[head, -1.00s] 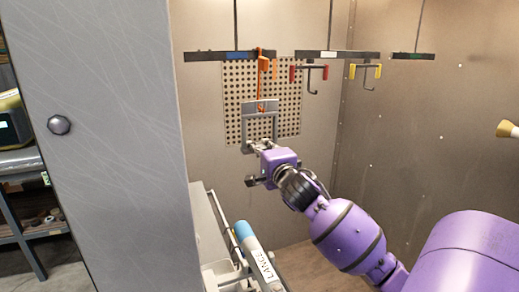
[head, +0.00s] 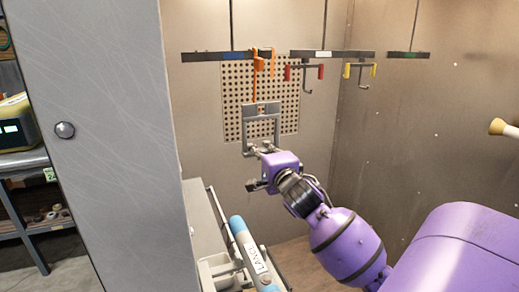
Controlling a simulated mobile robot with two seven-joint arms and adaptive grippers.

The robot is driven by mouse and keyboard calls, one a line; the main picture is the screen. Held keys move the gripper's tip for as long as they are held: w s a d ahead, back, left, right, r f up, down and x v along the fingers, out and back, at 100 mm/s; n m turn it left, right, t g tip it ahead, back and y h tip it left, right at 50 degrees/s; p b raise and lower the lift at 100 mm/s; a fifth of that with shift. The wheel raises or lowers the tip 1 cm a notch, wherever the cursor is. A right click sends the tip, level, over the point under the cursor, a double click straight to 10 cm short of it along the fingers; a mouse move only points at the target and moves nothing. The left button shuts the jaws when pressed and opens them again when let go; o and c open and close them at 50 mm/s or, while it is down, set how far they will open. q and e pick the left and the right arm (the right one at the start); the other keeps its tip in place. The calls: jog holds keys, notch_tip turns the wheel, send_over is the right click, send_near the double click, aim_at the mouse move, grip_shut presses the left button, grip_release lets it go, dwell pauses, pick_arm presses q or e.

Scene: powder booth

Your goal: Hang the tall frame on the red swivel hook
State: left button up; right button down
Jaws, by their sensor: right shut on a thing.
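The tall frame (head: 277,130) is a grey, upright rectangular frame with a wide plate at its top. My right gripper (head: 262,151) is shut on its bottom bar and holds it up in front of the perforated panel. The red swivel hook (head: 306,78) has red ends and a dark hook hanging below them. It hangs from the white-labelled bar, above and to the right of the frame, apart from it in the picture. The orange hook (head: 255,80) hangs just above the frame's top; I cannot tell whether they touch. My left gripper is not in view.
A yellow-ended hook (head: 361,72) hangs right of the red one. Dark bars (head: 211,57) hang from rods. A perforated panel (head: 288,105) is on the back wall. A grey booth wall (head: 110,150) stands at left, and a labelled lance (head: 250,252) lies below.

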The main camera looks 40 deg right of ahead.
jog(key=shift+v, duration=3.1)
